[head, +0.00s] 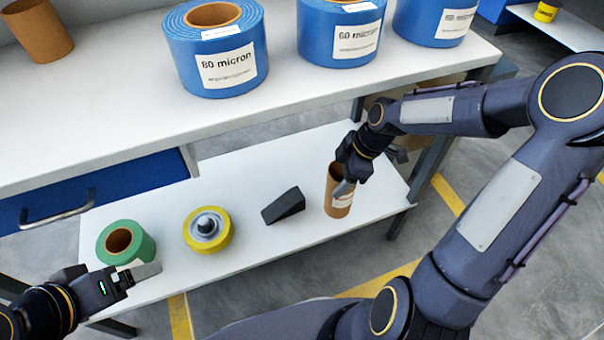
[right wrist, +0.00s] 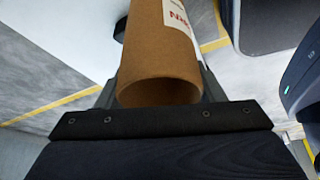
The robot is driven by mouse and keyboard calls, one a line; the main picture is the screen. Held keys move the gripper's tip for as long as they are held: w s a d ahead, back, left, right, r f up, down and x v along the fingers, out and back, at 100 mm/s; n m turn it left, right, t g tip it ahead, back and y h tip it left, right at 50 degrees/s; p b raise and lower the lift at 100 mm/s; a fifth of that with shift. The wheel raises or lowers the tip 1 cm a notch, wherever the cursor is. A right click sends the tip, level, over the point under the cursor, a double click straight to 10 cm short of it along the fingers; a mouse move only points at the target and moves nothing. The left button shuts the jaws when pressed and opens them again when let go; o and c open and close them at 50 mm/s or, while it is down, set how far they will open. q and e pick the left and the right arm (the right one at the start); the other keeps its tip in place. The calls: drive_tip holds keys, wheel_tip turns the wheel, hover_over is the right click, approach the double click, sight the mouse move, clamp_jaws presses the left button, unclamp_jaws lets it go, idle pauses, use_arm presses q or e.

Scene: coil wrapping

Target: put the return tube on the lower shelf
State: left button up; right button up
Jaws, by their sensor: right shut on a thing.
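The return tube is a brown cardboard tube (head: 338,202) with a white label, at the right part of the lower shelf (head: 290,160). It looks upright; whether its base touches the shelf I cannot tell for sure. My right gripper (head: 347,180) is shut on its upper part. In the right wrist view the tube (right wrist: 160,58) sits between the two fingers, its open end towards the camera and red print on its label. My left gripper (head: 150,271) is at the lower left, by the shelf's front edge near the green roll; its finger gap is not clear.
On the lower shelf are a green roll (head: 137,240), a yellow roll (head: 222,240) and a black wedge (head: 284,206) left of the tube. Blue rolls (head: 218,78) and another brown tube (head: 38,32) stand on the upper surface (head: 110,110). A blue drawer (head: 110,180) is at the left.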

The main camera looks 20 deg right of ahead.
drive_tip(key=w+d+f+b, duration=0.6)
drive_tip(key=w+d+f, duration=0.2)
drive_tip(key=w+f, duration=0.3)
drive_tip(key=shift+d+f, duration=0.3)
drive_tip(key=shift+f, duration=0.65)
drive_tip(key=shift+f, duration=0.15)
drive_tip(key=o, duration=1.3)
drive_tip(key=shift+c, duration=0.2)
